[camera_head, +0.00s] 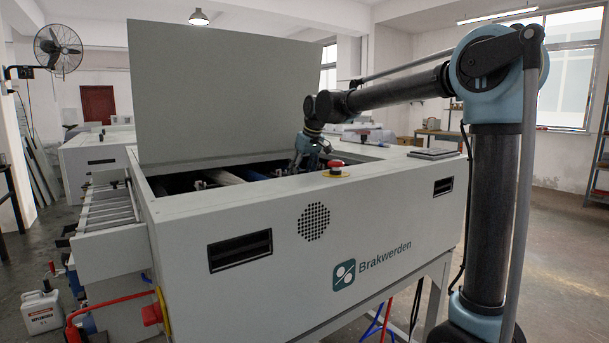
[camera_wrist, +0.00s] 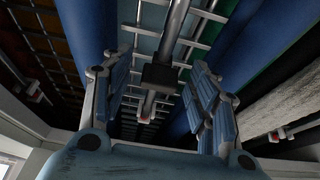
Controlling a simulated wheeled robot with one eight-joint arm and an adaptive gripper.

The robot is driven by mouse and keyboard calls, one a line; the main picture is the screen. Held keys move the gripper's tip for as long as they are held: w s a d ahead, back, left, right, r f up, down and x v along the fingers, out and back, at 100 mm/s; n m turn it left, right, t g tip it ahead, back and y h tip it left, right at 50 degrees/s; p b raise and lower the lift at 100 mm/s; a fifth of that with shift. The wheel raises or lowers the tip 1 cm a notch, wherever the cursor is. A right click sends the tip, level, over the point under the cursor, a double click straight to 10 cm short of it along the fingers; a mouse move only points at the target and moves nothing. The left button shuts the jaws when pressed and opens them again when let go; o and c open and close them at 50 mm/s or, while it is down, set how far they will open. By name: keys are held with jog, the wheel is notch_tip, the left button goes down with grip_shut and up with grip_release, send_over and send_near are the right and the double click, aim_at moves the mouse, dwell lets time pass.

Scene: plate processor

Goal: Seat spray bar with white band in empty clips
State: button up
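In the wrist view my gripper (camera_wrist: 157,68) is open, with a blue-padded finger on each side. A grey metal bar (camera_wrist: 177,32) with a dark block (camera_wrist: 160,76) on it shows between the fingers. I cannot tell whether the fingers touch it, and no white band is clear on it. Small whitish fittings with red parts sit at the left (camera_wrist: 35,92) and right (camera_wrist: 278,134); I cannot tell whether they are the clips. In the head view my gripper (camera_head: 306,158) reaches down into the open machine (camera_head: 230,215), its fingertips hidden.
Blue rollers (camera_wrist: 92,25) flank the bar in the wrist view, with grids below. The machine's raised lid (camera_head: 222,95) stands behind the opening. A red stop button (camera_head: 337,165) sits on the front rim near my gripper. A flat panel (camera_head: 432,154) lies at the right.

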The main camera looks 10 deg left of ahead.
jog(key=shift+r, duration=0.1)
jog(key=v, duration=1.1)
jog(key=shift+d+r, duration=0.15)
jog(key=shift+r, duration=0.15)
jog(key=shift+s, duration=0.15)
